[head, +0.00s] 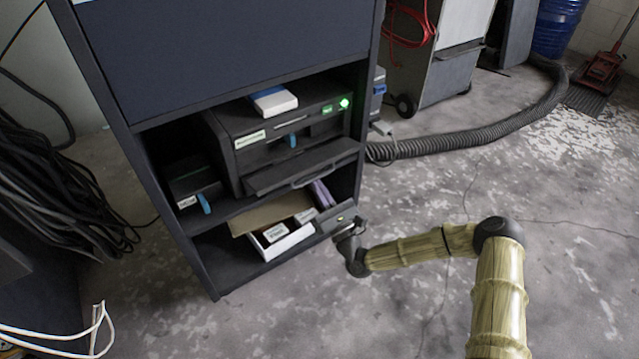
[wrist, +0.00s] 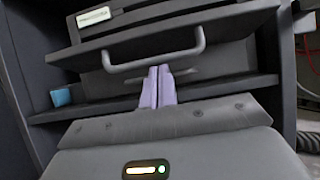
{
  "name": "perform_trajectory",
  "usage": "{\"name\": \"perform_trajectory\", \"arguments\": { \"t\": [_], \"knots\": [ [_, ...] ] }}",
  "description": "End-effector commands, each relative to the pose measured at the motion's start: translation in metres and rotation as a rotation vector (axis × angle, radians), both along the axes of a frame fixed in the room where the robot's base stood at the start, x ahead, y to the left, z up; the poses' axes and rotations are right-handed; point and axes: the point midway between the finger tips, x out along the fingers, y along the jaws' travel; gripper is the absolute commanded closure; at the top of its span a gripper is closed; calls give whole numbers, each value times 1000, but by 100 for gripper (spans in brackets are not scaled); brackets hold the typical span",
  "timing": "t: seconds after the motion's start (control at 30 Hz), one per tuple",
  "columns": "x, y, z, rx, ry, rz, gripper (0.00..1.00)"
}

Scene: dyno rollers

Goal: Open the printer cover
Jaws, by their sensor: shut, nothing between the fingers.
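The dark printer (head: 285,133) sits on the cabinet's middle shelf, with a green light on its front. Its cover (head: 300,165) juts out and slopes forward from the printer's lower front, so it stands open. A grey handle (head: 318,177) is on the cover's outer edge; it also shows in the wrist view (wrist: 155,60). My gripper (head: 318,190) is just below this handle, in front of the cabinet. In the wrist view its purple fingers (wrist: 159,75) are together and empty, tips close to the handle bar. I cannot tell whether they touch it.
An open box (head: 283,240) with small cartons is on the shelf below. A blue and white box (head: 273,101) lies on the printer. A small dark device (head: 192,186) with a blue tab is left of it.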

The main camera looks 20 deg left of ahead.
Motion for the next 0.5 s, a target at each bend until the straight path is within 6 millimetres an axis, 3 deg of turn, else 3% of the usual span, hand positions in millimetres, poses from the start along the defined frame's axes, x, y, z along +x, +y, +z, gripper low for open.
{"name": "perform_trajectory", "arguments": {
  "t": [0.5],
  "knots": [
    [0, -1, -1, -13, 9, -1, 100]
  ]
}}
